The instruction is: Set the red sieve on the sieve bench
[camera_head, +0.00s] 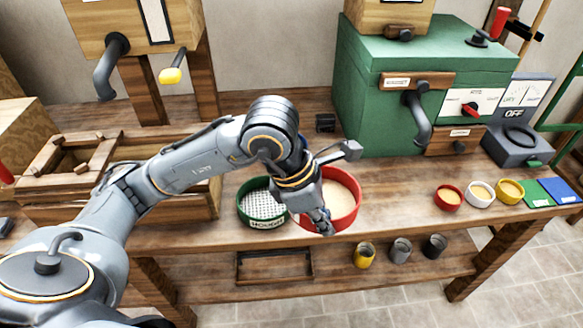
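The red sieve (345,204) is a round red-rimmed pan with a pale tan inside, at the front middle of the long wooden bench (395,188). My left gripper (326,229) points down at the sieve's front left rim and covers part of it. Its fingers are seen edge-on, so I cannot tell whether they are open, shut or gripping the rim. A green sieve (262,204) with white mesh and a front label sits just left of the red one. My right gripper is not in view.
A green machine (370,95) stands behind. Red (447,204), white (479,203) and yellow (507,197) bowls stand on the right beside coloured cards. A wooden box (190,207) is at left. Yellow, grey and black cups stand on the lower shelf. Bench top before the green machine is clear.

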